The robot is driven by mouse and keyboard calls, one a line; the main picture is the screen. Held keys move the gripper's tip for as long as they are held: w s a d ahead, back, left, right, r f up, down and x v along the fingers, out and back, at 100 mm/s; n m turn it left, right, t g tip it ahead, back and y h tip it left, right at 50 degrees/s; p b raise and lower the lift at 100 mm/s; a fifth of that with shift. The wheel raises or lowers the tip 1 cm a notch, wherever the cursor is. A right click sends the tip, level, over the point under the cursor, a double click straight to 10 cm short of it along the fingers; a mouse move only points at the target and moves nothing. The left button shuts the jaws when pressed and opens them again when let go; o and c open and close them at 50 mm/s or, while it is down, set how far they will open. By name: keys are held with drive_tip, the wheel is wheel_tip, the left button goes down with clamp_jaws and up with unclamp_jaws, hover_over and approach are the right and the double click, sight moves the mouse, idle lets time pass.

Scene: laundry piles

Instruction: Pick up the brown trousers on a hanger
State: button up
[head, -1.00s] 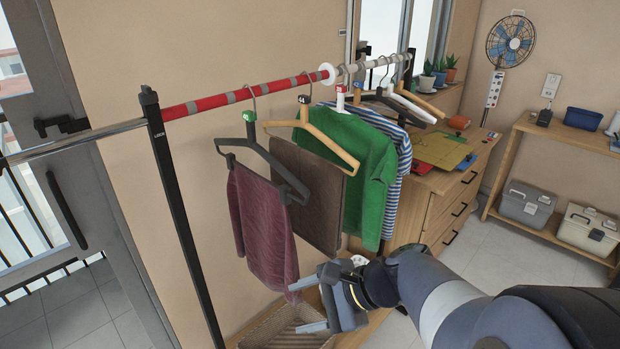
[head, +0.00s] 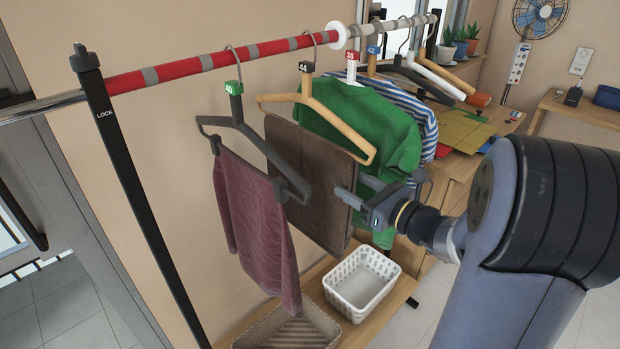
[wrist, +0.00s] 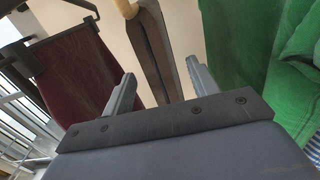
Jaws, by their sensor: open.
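The brown trousers (head: 311,185) hang folded over a light wooden hanger (head: 318,115) with a black tag on the red rail section. In the wrist view the trousers (wrist: 152,50) show edge-on as a narrow brown strip, with part of the wooden hanger (wrist: 127,8) above. My gripper (head: 352,188) is open and empty, at the right edge of the trousers. In the wrist view its two fingers (wrist: 158,88) stand apart, with the trousers' edge ahead between them. I cannot tell whether a finger touches the cloth.
Maroon trousers (head: 255,215) on a dark hanger (head: 240,125) hang just left. A green shirt (head: 375,130) and a striped shirt (head: 425,120) hang close on the right. A white basket (head: 345,308) and a woven basket (head: 325,335) sit below. The rail's black post (head: 140,200) stands left.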

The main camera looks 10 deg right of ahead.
sight(336, 177)
drive_tip(key=shift+p+x, duration=0.3)
drive_tip(key=shift+x, duration=2.7)
drive_tip(key=shift+f, duration=0.15)
drive_tip(key=shift+c, duration=0.3)
clamp_jaws()
